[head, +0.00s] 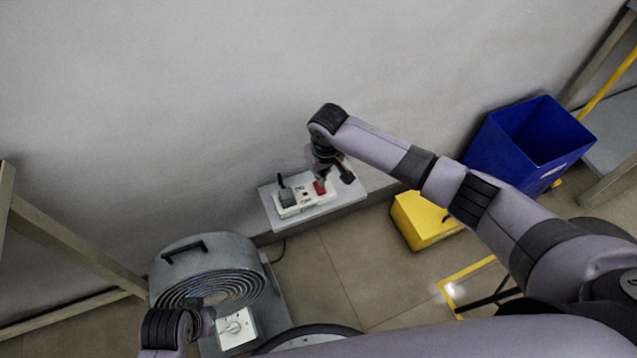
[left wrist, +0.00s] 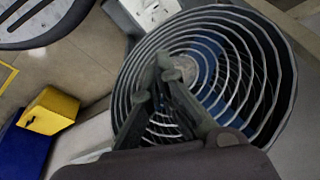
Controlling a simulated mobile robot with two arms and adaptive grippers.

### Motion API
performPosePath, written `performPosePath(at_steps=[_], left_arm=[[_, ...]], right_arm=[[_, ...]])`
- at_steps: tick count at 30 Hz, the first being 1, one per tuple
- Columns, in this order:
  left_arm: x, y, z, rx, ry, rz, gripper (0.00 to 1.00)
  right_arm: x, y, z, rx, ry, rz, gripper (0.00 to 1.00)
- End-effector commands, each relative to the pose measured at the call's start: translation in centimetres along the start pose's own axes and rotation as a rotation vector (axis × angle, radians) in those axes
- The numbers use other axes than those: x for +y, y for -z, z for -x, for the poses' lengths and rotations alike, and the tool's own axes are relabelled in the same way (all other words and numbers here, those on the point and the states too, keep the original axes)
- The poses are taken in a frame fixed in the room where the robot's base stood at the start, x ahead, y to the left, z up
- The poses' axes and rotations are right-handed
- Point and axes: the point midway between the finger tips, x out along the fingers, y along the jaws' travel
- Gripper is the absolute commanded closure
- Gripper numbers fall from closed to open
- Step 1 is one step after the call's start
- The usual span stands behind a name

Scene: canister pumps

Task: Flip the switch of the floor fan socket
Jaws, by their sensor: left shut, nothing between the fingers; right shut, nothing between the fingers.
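A white socket block (head: 299,202) sits on a pale ledge against the wall. It has a dark plug (head: 285,194) at its left and a red switch (head: 319,187) at its right. My right gripper (head: 333,180) is shut and empty, right at the red switch; I cannot tell if it touches or which way the switch is set. The grey floor fan (head: 208,264) stands at lower left and also fills much of the left wrist view (left wrist: 262,75). My left gripper (left wrist: 166,68) is shut and empty in front of its grille, beside the white control box (head: 236,328).
A blue bin (head: 530,140) and a yellow box (head: 424,220) stand right of the ledge, below and beyond my right arm. A wooden frame (head: 75,245) leans at the left. Tiled floor (head: 345,270) between fan and yellow box is clear.

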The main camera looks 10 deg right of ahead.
Motion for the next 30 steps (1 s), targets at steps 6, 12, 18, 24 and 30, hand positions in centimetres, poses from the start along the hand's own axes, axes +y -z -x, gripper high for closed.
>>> performPosePath(at_steps=[6,12,18,24,30], left_arm=[[0.1,-0.6,-1.6,-0.011,-0.002,-0.001,1.0],[0.2,-1.1,-3.1,-0.019,-0.003,-0.003,1.0],[0.2,-1.9,-4.6,-0.029,-0.004,-0.004,1.0],[0.3,-2.7,-6.0,-0.037,-0.006,-0.006,1.0],[0.4,-3.6,-7.3,-0.044,-0.007,-0.007,1.0]], right_arm=[[0.0,0.1,0.5,0.0,0.0,0.0,1.0],[0.0,0.1,0.9,0.0,0.0,0.0,1.0],[0.0,0.2,1.3,-0.001,0.0,0.0,1.0],[0.0,0.2,1.6,-0.001,0.0,0.0,1.0],[0.0,0.3,2.0,-0.001,0.0,0.0,1.0]])
